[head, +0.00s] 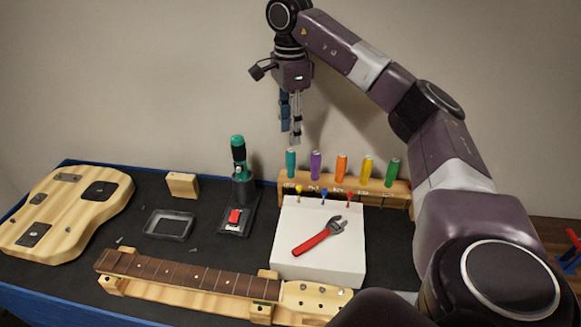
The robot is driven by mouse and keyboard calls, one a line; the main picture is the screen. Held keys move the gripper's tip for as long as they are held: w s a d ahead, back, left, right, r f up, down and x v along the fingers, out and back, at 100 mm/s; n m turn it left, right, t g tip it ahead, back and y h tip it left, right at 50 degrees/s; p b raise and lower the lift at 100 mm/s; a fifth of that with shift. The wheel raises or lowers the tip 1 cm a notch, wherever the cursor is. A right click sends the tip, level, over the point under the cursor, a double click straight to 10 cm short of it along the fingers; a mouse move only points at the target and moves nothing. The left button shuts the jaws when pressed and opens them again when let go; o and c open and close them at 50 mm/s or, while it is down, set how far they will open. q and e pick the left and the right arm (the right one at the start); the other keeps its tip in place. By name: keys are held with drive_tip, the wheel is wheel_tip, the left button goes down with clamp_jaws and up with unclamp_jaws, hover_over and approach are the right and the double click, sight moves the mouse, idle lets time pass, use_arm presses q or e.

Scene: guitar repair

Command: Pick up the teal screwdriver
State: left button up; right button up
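The teal screwdriver (291,162) stands upright at the left end of the wooden rack, its teal handle up; its shaft is hidden. My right gripper (291,136) hangs pointing down from the arm at the upper right. Its two fingertips appear apart with nothing between them, just above the teal handle in the picture. The exact gap in height and depth is hard to judge. My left gripper is not in view.
The wooden rack (270,196) also holds purple, orange, yellow and green screwdrivers. A teal-and-black power tool (239,160) stands close to its left. A white block (315,262) with a red wrench (318,238) and a guitar neck (190,276) lie in front.

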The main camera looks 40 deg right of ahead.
sight(291, 150)
drive_tip(key=shift+f+p, duration=0.5)
drive_tip(key=shift+f, duration=1.1)
drive_tip(key=f+p, duration=0.1)
drive_tip(key=f, duration=0.1)
drive_tip(key=f+p, duration=0.1)
drive_tip(key=f, duration=0.1)
drive_tip(key=shift+d+f, duration=0.2)
drive_tip(key=shift+f, duration=0.3)
clamp_jaws()
